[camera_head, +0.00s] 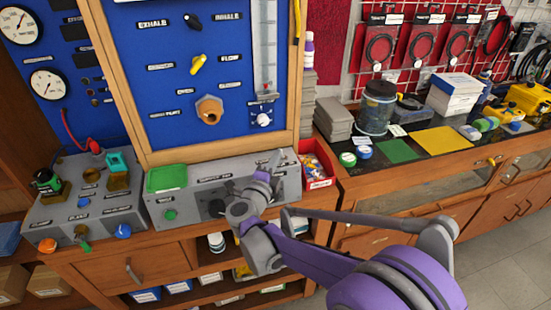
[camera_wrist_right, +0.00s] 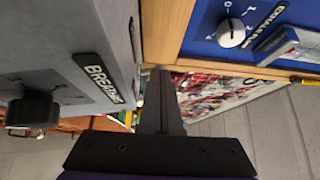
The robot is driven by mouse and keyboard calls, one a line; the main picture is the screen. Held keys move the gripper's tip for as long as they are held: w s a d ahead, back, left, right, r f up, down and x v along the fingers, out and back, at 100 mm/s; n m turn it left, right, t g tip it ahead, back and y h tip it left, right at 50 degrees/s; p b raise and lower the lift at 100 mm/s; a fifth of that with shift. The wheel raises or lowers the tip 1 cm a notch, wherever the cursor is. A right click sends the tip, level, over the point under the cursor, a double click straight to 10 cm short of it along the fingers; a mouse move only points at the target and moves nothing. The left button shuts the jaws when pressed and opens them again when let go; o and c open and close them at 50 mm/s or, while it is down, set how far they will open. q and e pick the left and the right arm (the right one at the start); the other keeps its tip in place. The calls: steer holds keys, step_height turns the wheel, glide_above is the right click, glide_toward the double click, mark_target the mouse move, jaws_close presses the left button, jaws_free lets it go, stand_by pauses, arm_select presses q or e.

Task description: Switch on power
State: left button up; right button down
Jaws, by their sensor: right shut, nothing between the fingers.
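A grey control box (camera_head: 230,185) stands on the wooden bench below a blue panel (camera_head: 165,60). Its front has a green button (camera_head: 170,214) and a black knob (camera_head: 216,207). The knob also shows in the right wrist view (camera_wrist_right: 32,108), where part of a label reading "BREATHING" (camera_wrist_right: 101,78) is visible. I cannot tell which control is the power switch. My right gripper (camera_head: 262,177) is at the right part of the box, partly covering it. In the right wrist view its dark fingers (camera_wrist_right: 162,90) are shut and empty, just right of the box. My left gripper is not in view.
A second grey box (camera_head: 85,210) with several knobs stands at the left. A red bin (camera_head: 318,168) sits close to the right of the gripper. The wooden frame (camera_head: 118,85) rises behind the control box. A white knob (camera_wrist_right: 231,33) is on the blue panel.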

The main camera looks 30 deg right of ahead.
steer(key=shift+d+r+m+p, duration=0.15)
steer(key=shift+r+m+p, duration=0.1)
steer(key=shift+m+p, duration=0.05)
steer(key=shift+s+d+r+m+g+y+p, duration=0.1)
steer(key=shift+d+r+m+g+y+p, duration=0.2)
steer(key=shift+m+y+p, duration=0.25)
steer(key=shift+s+d+r+m+g+y+p, duration=0.1)
steer(key=shift+d+r+m+g+y+p, duration=0.15)
steer(key=shift+m+y, duration=0.3)
steer(key=shift+d+m+g+y, duration=0.3)
steer(key=shift+m+y, duration=0.1)
steer(key=shift+m, duration=0.2)
steer(key=shift+f, duration=0.15)
steer(key=shift+s, duration=0.1)
